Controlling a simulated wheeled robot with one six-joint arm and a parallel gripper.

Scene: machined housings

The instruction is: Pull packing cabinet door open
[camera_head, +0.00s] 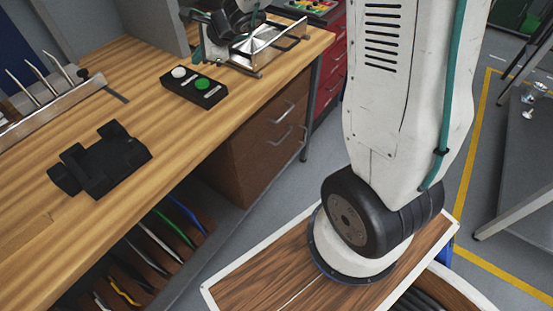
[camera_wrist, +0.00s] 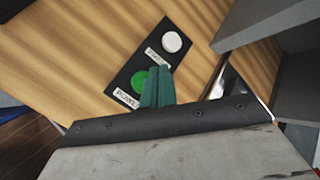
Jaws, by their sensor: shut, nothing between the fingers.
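My gripper (camera_wrist: 157,86) shows in the wrist view as two teal fingers closed together, with nothing between them. The fingers overlap the black button panel in that view; I cannot tell whether they touch it. In the head view, the arm's far end is partly cut off at the top, by the panel and metal stand. No cabinet door can be clearly identified as the packing cabinet's. A brown wooden drawer unit (camera_head: 246,153) with metal handles is under the bench, and its fronts look closed.
The black button panel (camera_head: 194,87) has a white and a green button. A black clamp-like part (camera_head: 108,160) lies on the wooden bench (camera_head: 140,75). A metal stand (camera_head: 262,52) is at the bench's far end. A red cabinet (camera_head: 330,75) stands beyond.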

